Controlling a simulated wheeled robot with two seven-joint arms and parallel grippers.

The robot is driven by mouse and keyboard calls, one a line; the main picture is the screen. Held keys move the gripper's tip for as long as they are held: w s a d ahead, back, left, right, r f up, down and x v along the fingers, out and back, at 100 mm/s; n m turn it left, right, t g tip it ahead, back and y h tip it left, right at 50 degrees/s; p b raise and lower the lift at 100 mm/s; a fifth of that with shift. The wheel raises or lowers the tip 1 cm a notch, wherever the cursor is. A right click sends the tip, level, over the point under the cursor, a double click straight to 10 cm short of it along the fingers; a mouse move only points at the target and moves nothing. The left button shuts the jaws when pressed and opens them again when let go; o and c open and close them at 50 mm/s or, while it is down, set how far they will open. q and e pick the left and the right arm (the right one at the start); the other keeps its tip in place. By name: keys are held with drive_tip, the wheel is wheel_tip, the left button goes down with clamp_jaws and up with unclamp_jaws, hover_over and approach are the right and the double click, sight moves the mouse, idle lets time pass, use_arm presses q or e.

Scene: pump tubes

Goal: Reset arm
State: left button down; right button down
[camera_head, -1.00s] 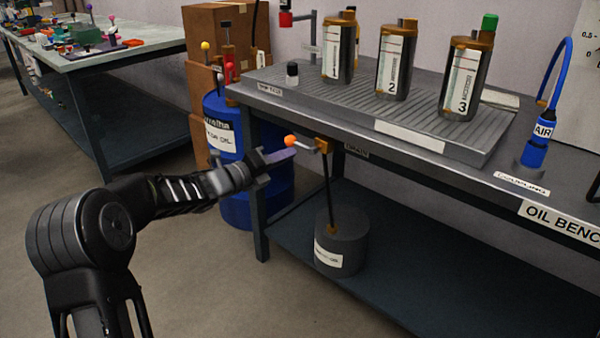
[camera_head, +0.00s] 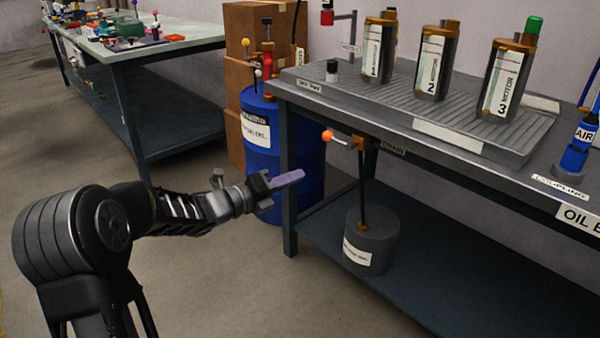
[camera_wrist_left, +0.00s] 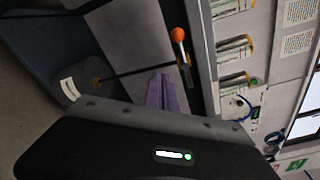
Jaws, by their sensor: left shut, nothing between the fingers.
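My left gripper (camera_head: 288,180) is shut and empty, its purple fingers together. The orange knob (camera_head: 327,136) sits under the bench's front edge, apart from the fingers in the head view. My right gripper is in neither view.
The oil bench (camera_head: 470,146) carries a ribbed tray (camera_head: 400,98) with motor bottles 1 (camera_head: 378,48), 2 (camera_head: 434,62) and 3 (camera_head: 506,80). A grey canister (camera_head: 372,246) stands on its lower shelf. A blue drum (camera_head: 258,150) stands behind my gripper. Open floor lies left.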

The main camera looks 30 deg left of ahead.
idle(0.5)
